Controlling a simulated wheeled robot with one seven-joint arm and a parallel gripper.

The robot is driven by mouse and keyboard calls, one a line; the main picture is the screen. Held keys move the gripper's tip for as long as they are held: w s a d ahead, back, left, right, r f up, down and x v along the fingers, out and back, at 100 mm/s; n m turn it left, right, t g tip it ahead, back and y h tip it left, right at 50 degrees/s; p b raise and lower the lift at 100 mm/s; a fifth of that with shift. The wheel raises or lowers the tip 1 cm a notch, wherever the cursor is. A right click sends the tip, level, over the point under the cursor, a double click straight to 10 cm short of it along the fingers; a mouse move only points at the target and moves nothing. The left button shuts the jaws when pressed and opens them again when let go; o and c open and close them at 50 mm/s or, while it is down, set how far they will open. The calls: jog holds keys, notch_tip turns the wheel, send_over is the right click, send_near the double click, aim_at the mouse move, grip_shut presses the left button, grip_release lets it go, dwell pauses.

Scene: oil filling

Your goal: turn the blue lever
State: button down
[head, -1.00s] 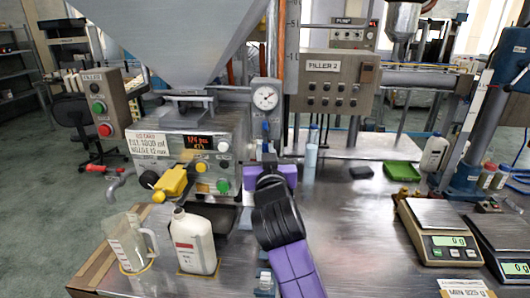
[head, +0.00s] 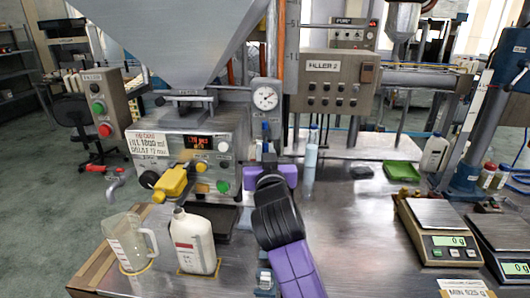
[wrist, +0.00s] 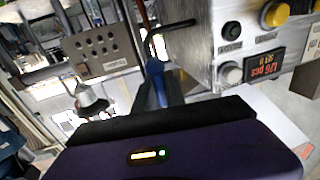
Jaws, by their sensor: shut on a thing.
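The blue lever (head: 265,130) stands below the round gauge, to the right of the filler's control box. In the wrist view, it shows as a blue upright piece (wrist: 156,82) just beyond my gripper's dark edge. My purple and black gripper (head: 268,158) is at the lever's lower part and is shut on it. The fingertips and the exact contact are mostly hidden by the gripper body.
The control box (head: 185,125) with a yellow handle (head: 175,182) is close on the left. A clear jug (head: 128,245) and a white bottle (head: 194,242) stand at front left. Scales (head: 437,218) stand on the right.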

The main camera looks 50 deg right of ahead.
jog(key=shift+s+r+n+p, duration=0.1)
jog(key=shift+r+n+p, duration=0.15)
jog(key=shift+p, duration=0.3)
jog(key=shift+s+d+f+n+p, duration=0.2)
jog(key=shift+n+p, duration=0.2)
jog(key=shift+n, duration=0.15)
jog(key=c, duration=1.4)
grip_release()
jog(key=shift+b+v, duration=1)
jog(key=shift+v, duration=2.95)
